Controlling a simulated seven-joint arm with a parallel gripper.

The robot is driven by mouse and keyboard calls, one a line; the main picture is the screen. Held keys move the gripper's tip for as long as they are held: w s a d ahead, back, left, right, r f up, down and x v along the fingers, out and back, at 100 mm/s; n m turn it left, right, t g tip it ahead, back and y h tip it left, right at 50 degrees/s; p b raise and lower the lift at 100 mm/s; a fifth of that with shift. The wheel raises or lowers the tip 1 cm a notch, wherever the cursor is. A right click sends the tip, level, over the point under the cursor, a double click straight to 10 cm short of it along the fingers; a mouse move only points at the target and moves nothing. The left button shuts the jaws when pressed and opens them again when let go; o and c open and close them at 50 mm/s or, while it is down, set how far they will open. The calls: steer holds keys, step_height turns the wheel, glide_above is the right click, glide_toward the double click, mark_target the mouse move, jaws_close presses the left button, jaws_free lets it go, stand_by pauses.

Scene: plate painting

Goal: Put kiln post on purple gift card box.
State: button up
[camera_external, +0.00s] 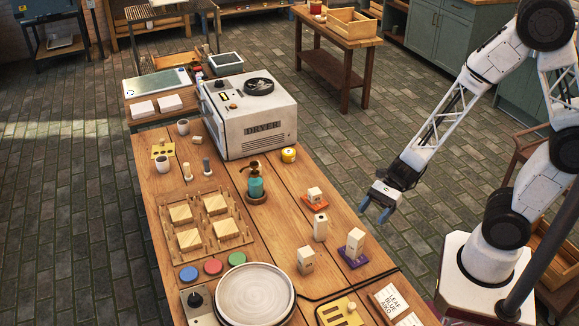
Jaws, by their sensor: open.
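A flat purple piece (344,254), which looks like the purple gift card box, lies on the right part of the wooden table. A pale upright block (356,241) stands on it and hides its middle. A pale upright post (320,228) stands to its upper left, and another pale block (306,261) stands to its left. I cannot tell for sure which of these pale pieces is the kiln post. My gripper (376,211) is open and empty, its blue-grey fingers pointing down near the table's right edge, above and right of the purple piece. It touches none of these pieces.
An orange piece (308,203) bears a small pale block (315,194). A teal pump bottle (255,184), a yellow jar (289,155) and a dryer (252,118) stand farther back. A round plate on a wheel (252,292) and a black cable are at the front.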

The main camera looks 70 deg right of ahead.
steer(key=shift+s+d+r, duration=0.25)
steer(key=shift+d, duration=0.4)
steer(key=shift+r, duration=0.1)
stand_by(0.3)
steer(key=s+d+r+n+g+h, duration=0.1)
steer(key=s+d+r+n+h, duration=0.2)
steer(key=r+n, duration=0.4)
steer(key=s+d+r+n+g+h, duration=0.1)
steer(key=s+d+r+n+h, duration=0.2)
steer(key=s+r+n+h, duration=0.2)
steer(key=s+d+r+n+h, duration=0.3)
steer(key=s+r+n+h, duration=0.1)
steer(key=r+n, duration=0.6)
steer(key=shift+s+d+r+g+h, duration=0.15)
steer(key=shift+d+g+h, duration=0.05)
steer(key=shift+g+h, duration=0.2)
